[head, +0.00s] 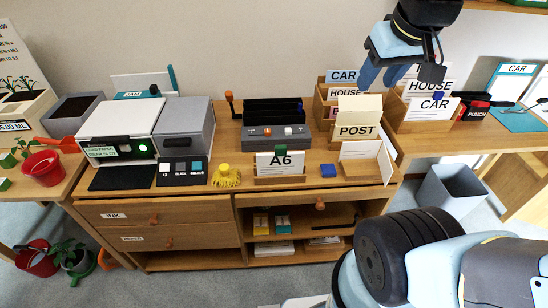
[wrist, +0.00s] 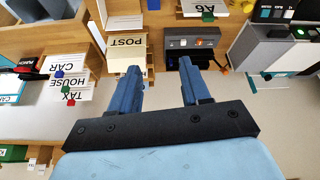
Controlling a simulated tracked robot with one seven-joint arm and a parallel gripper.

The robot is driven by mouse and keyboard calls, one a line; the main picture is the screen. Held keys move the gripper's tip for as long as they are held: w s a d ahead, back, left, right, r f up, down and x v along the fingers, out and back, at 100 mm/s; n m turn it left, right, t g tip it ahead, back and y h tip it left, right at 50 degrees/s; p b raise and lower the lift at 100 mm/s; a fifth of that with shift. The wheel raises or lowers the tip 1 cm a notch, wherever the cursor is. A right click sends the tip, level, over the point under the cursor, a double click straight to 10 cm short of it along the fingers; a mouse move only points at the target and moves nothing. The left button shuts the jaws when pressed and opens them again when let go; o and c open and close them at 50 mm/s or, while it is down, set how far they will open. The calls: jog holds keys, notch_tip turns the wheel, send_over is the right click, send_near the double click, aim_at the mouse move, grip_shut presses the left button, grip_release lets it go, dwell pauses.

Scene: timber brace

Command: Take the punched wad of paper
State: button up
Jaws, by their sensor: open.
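My gripper (head: 398,80) hangs high at the upper right in the head view, in front of the wall and above the card holders. In the wrist view my gripper (wrist: 159,65) shows two blue fingers spread apart with nothing between them. A red and black punch (head: 474,108) labelled PUNCH stands on the right-hand table, beside the CAR card holder and to the right of my gripper. It shows partly at the left edge of the wrist view (wrist: 24,68). I cannot clearly make out a punched wad of paper; whether one lies in the punch is too small to tell.
Wooden holders with CAR and HOUSE cards (head: 433,106) stand left of the punch. A POST box (head: 358,132) and a black tray unit (head: 276,137) are on the desk. A teal mat (head: 517,120) lies right of the punch. A grey bin (head: 450,190) stands below.

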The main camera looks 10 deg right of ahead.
jog(key=w+a+f+n+g, duration=0.2)
jog(key=w+a+n, duration=0.1)
jog(key=w, duration=0.2)
jog(key=n+g+h, duration=0.3)
jog(key=n+h, duration=0.2)
jog(key=n, duration=0.8)
send_near(279, 146)
jog(key=x, duration=0.7)
jog(key=shift+w+d+f, duration=0.1)
jog(key=shift+w+f, duration=0.05)
jog(key=shift+f, duration=0.15)
jog(key=shift+s+x, duration=0.15)
jog(key=shift+x, duration=1.2)
jog(key=shift+s+x, duration=0.1)
jog(key=shift+x, duration=1.2)
jog(key=shift+c, duration=0.3)
grip_shut()
